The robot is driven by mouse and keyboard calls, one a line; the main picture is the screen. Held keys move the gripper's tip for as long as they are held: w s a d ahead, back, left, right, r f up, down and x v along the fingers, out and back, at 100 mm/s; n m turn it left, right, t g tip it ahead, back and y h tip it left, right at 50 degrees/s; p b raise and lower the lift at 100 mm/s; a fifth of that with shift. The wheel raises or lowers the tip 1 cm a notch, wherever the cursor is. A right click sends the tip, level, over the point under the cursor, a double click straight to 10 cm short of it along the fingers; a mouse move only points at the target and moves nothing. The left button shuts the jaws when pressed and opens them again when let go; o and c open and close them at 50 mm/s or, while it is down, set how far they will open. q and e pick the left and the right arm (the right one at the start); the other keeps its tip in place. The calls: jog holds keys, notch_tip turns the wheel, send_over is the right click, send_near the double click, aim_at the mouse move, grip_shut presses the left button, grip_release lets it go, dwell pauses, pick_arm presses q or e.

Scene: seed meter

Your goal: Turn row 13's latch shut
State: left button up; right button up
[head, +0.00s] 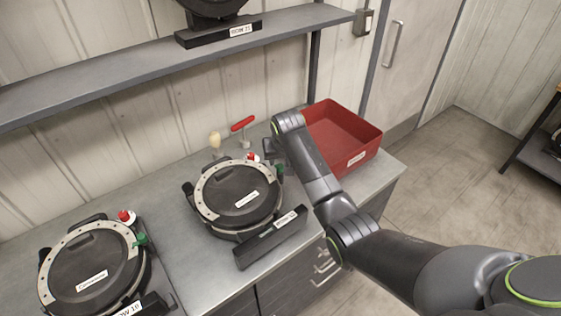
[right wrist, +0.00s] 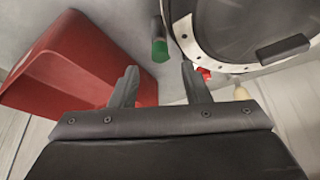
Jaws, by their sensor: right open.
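A round black seed meter (head: 238,198) with a pale rim stands at the middle of the counter. The tag on its base (head: 287,218) is too small to read surely. A green-tipped latch handle (head: 280,168) shows at its right side, and a red and white knob (head: 252,157) at its back. My right gripper (head: 268,148) is just behind and right of this meter. In the right wrist view my right gripper (right wrist: 158,82) is open and empty, with the green handle (right wrist: 160,50) just beyond the fingertips, between their lines. I see no contact. My left gripper is not in view.
A second meter (head: 92,272) stands at the left with its own green handle (head: 140,240). A red bin (head: 345,135) is close to my right gripper. A red-handled tool (head: 242,124) and a pale-handled one (head: 214,140) stand behind the middle meter. A shelf (head: 130,62) overhangs the counter.

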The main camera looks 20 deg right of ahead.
aim_at(280, 165)
jog(key=shift+x, duration=2.2)
jog(key=shift+c, duration=0.3)
grip_shut()
